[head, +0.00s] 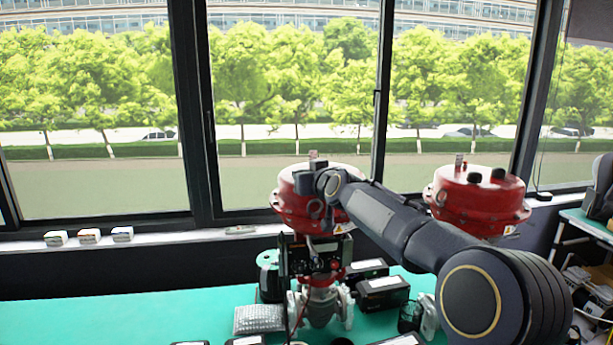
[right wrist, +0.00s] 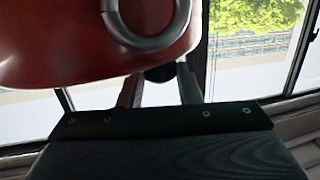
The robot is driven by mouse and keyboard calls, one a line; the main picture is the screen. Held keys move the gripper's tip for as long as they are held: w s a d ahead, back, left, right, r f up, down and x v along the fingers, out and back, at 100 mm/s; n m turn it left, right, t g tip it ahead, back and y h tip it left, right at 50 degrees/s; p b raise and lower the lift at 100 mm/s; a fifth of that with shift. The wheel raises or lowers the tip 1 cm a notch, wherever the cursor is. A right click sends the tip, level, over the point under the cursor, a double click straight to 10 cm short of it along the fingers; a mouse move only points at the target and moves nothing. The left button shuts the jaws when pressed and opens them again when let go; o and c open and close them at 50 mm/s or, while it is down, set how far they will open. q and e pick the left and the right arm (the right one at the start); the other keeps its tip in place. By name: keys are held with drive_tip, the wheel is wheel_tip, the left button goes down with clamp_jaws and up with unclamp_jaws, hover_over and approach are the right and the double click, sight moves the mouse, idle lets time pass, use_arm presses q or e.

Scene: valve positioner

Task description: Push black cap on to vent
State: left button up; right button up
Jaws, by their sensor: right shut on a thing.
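A red domed valve actuator (head: 290,195) stands on a grey valve body in the middle of the head view. My right arm reaches across to its top, and its wrist covers part of the dome. In the right wrist view, my right gripper (right wrist: 160,85) has its two fingers around a small dark piece, seemingly the black cap (right wrist: 160,73), beside the red housing (right wrist: 60,50) with its grey lifting ring. The fingers are shut on it. The vent is hidden, and I cannot tell whether the cap touches it. My left gripper is out of view.
A second red actuator (head: 480,205) with black caps on top stands at the right. Black boxes (head: 384,291) and a bubble-wrapped pack (head: 259,319) lie on the green table (head: 130,318). Small boxes (head: 89,236) sit on the windowsill. The table's left side is clear.

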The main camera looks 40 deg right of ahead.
drive_tip(key=o, duration=1.1)
drive_tip(key=v, duration=0.8)
drive_tip(key=shift+w, duration=0.1)
drive_tip(key=s+a+f+g+y, duration=0.3)
drive_tip(key=s+a+f, duration=0.6)
drive_tip(key=s+a+f+n+g+y, duration=0.1)
drive_tip(key=s+a+f+g+y, duration=0.1)
drive_tip(key=s+a+f, duration=0.6)
drive_tip(key=s+a+f+g+y, duration=0.3)
drive_tip(key=s+a+f+g, duration=0.2)
drive_tip(key=s+a+f, duration=0.4)
drive_tip(key=shift+s+a+f+n+y, duration=0.15)
drive_tip(key=shift+f+n, duration=0.05)
drive_tip(key=shift+f, duration=0.15)
drive_tip(key=shift+s+a+f+n+y, duration=0.15)
drive_tip(key=shift+a+f+n, duration=0.05)
drive_tip(key=shift+f, duration=0.15)
